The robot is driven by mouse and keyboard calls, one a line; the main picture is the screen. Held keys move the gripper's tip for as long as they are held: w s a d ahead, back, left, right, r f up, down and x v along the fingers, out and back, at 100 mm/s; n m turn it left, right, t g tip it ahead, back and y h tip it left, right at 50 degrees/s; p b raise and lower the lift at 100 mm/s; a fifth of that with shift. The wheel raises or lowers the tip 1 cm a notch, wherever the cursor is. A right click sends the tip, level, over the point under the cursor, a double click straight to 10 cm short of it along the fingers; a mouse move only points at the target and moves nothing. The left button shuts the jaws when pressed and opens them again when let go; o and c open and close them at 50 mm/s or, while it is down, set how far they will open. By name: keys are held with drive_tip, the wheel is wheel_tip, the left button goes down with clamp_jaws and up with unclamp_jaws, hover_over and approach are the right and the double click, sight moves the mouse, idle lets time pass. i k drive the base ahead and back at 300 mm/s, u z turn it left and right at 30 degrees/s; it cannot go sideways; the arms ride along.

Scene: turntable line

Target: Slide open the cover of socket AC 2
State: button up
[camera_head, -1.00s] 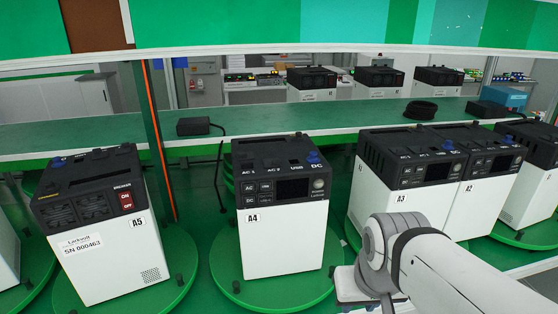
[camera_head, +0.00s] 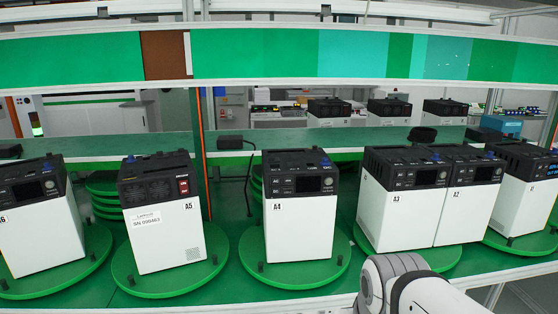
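Several white power units with black tops stand in a row on round green turntables. Unit A4 (camera_head: 298,222) is near the middle, its front panel with a screen facing me. A3 (camera_head: 398,210) and A2 (camera_head: 468,205) stand side by side to its right. A5 (camera_head: 162,232) shows its fan side with a red switch. A6 (camera_head: 42,230) is at the far left. The sockets are on the black tops, such as A4's top (camera_head: 296,158), seen at a flat angle. I cannot make out socket AC 2 or its cover. My arm enters at the lower right; my gripper is out of view.
A green bench (camera_head: 350,137) behind the units holds a black adapter (camera_head: 230,142) and a coiled cable (camera_head: 422,134). An orange-edged post (camera_head: 199,120) stands behind, between A5 and A4. A green-panelled beam (camera_head: 260,52) crosses above. Gaps separate A5, A4 and A3.

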sight(299, 221)
drive_tip(key=u, duration=0.05)
drive_tip(key=i, duration=1)
drive_tip(key=u, duration=0.05)
